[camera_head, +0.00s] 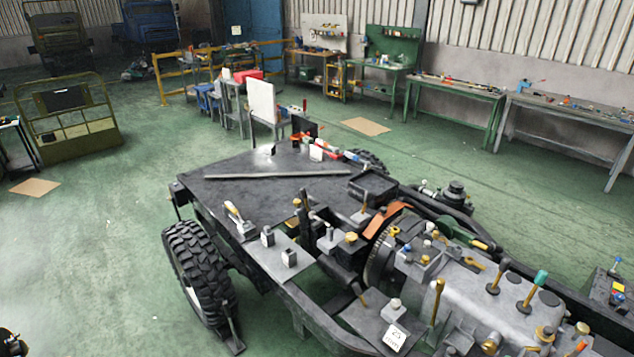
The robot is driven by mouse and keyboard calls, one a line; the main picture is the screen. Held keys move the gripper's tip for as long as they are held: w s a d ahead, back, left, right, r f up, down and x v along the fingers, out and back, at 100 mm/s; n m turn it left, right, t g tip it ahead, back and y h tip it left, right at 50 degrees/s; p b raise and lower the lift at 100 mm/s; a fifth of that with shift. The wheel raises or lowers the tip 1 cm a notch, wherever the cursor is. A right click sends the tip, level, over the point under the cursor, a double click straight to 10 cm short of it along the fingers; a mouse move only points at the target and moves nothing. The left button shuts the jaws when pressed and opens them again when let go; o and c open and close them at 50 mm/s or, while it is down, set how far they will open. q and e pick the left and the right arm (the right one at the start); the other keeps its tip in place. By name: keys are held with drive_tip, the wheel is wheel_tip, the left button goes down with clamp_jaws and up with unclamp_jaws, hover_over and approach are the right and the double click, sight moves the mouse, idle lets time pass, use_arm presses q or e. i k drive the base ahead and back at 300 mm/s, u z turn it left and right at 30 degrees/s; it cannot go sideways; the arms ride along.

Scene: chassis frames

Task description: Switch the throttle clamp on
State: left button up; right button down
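A vehicle chassis frame (255,192) with a flat dark deck carries several levers and clamps. I cannot tell for sure which one is the throttle clamp. A small clamp-like lever with a pale yellow handle (233,211) leans up from the deck's near left edge. My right gripper is not in view.
A large tyre (202,272) stands at the chassis' near left side. A long bar (278,176) lies on the deck. Workbenches (455,97) line the back wall.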

sight(304, 195)
drive_tip(key=z, duration=0.25)
drive_tip(key=i, duration=1.2)
drive_tip(key=u, duration=0.05)
